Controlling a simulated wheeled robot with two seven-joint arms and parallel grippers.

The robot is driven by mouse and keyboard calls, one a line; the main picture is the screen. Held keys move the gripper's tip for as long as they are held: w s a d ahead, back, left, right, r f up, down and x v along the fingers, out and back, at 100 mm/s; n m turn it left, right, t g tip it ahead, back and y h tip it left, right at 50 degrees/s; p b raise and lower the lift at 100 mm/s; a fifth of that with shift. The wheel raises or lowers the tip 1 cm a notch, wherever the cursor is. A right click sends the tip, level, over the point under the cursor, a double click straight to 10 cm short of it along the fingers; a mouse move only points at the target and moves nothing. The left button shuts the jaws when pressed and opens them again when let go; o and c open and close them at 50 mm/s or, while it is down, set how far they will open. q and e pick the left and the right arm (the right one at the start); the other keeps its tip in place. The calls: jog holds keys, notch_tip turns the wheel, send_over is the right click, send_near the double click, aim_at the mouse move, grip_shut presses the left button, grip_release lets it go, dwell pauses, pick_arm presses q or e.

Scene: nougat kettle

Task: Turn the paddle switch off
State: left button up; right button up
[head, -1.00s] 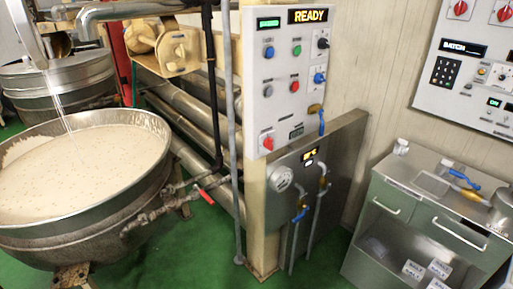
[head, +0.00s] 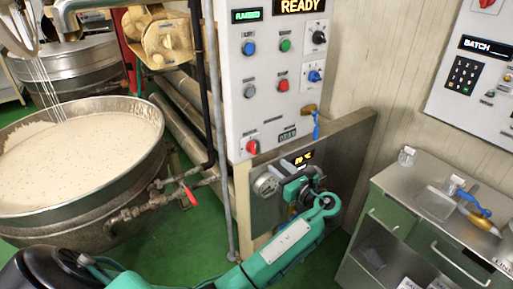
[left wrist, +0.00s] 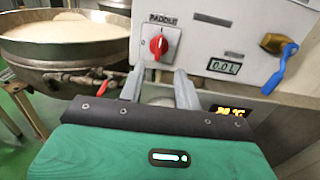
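The paddle switch (head: 252,147) is a red rotary knob at the lower left of the light grey control panel (head: 262,105). In the left wrist view the paddle switch (left wrist: 158,45) sits on a white plate under the word PADDLE, its grip roughly upright. My left gripper (head: 289,166) is in front of the lower panel, below and right of the switch in the head view. In the left wrist view my left gripper (left wrist: 158,76) is open and empty, its two grey fingers apart just below the knob, not visibly touching it. My right gripper is not in view.
A kettle (head: 80,215) of pale nougat stands at left, with a red-handled valve (head: 190,194) beside it. A blue-handled brass valve (left wrist: 280,62) is right of the switch. A green cabinet (head: 420,230) stands at right.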

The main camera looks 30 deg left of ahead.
aim_at(255, 147)
pick_arm(q)
jog(key=p+x, duration=0.2)
jog(key=x, duration=1)
jog(key=shift+w+a, duration=0.1)
jog(key=shift+a, duration=0.05)
jog(key=shift+w+a+p, duration=0.2)
jog(key=shift+a+p, duration=0.1)
jog(key=shift+a, duration=0.15)
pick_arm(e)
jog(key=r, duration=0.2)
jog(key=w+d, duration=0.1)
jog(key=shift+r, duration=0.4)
pick_arm(q)
jog(key=c, duration=0.7)
grip_shut()
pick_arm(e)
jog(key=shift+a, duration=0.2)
